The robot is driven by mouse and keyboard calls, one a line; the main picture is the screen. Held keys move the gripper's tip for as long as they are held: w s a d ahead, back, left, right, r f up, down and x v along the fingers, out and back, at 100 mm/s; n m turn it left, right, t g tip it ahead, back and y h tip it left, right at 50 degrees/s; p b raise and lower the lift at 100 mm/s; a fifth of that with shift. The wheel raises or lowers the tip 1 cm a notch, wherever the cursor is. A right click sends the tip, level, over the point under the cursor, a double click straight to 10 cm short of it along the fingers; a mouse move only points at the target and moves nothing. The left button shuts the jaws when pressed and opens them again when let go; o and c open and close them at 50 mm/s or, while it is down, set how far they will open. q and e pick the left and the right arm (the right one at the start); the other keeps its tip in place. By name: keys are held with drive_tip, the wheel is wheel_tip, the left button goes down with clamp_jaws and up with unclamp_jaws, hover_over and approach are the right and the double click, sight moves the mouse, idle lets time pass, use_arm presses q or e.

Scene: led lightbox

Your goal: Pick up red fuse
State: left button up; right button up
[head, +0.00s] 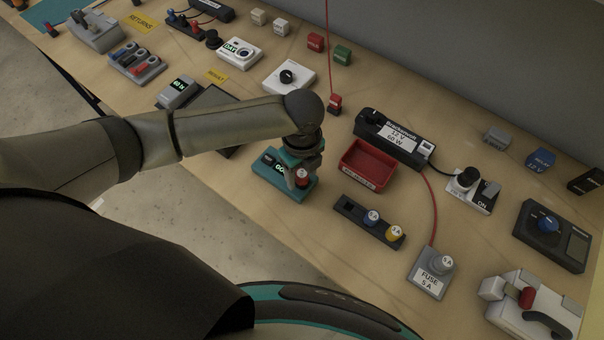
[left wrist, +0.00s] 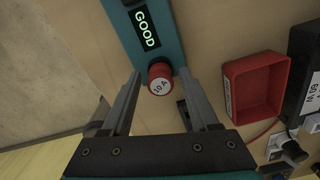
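The red fuse (head: 303,177), with a white top, sits upright on the end of a teal tester (head: 266,179) whose display reads "GOOD". In the left wrist view the red fuse (left wrist: 160,80) reads "10 A" and stands near the ends of my fingers. My left gripper (head: 300,170) is directly above the tester; in the left wrist view the left gripper (left wrist: 161,77) is open, one finger on each side of the fuse, with gaps visible. My right gripper is not in view.
A red tray (head: 367,166) stands right of the tester. A dark rack (head: 355,213) holds a blue fuse (head: 372,217) and a yellow fuse (head: 394,233), with an empty slot at its left. A grey fuse holder (head: 430,281) labelled "FUSE 5 A" is at the lower right.

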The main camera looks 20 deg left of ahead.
use_arm(q)
clamp_jaws()
drive_tip(key=shift+r, duration=0.15)
idle(0.4)
wheel_tip(320, 180, up, 20)
drive_tip(key=p, duration=0.2)
drive_tip(key=n+b, duration=0.9)
drive_tip(key=n, duration=0.2)
hover_over(302, 173)
drive_tip(key=a, duration=0.3)
wheel_tip(302, 173, down, 6)
wheel_tip(302, 173, down, 6)
drive_tip(key=a+n+b, duration=0.2)
drive_tip(key=n+b, duration=0.7)
drive_tip(key=n, duration=0.5)
drive_tip(key=shift+s+a+b, duration=0.2)
drive_tip(key=shift+a+b, duration=0.05)
drive_tip(key=shift+b, duration=0.1)
